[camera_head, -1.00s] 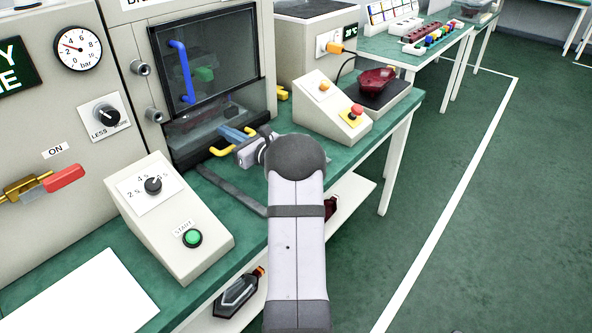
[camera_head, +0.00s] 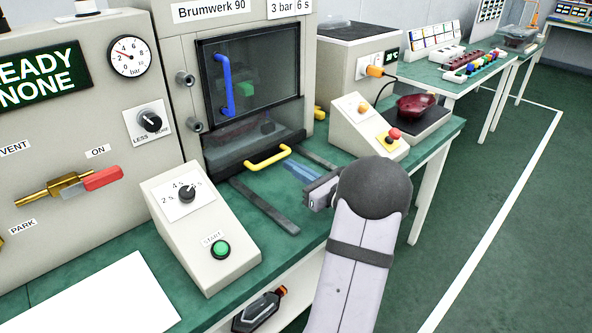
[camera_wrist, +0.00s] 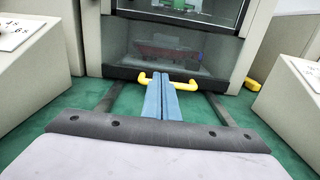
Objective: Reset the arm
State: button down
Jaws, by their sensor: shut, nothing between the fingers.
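My gripper (camera_head: 304,174) is out over the green bench top, in front of the machine marked Brumwerk 90. Its two blue fingers are together with nothing between them. In the wrist view the fingers (camera_wrist: 161,98) point at the machine's yellow handle (camera_wrist: 171,82) and overlap it in the picture. In the head view the yellow handle (camera_head: 268,157) shows clear to the left of the fingertips, apart from them. The machine's dark window (camera_head: 252,75) with the blue handle (camera_head: 224,86) is above it. A dark red part shows dimly behind the lower clear panel (camera_wrist: 165,55).
A sloped box with a dial and green START button (camera_head: 220,249) stands at left. Dark rails (camera_head: 264,203) cross the bench.

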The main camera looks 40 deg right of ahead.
jog(key=shift+s, duration=0.35)
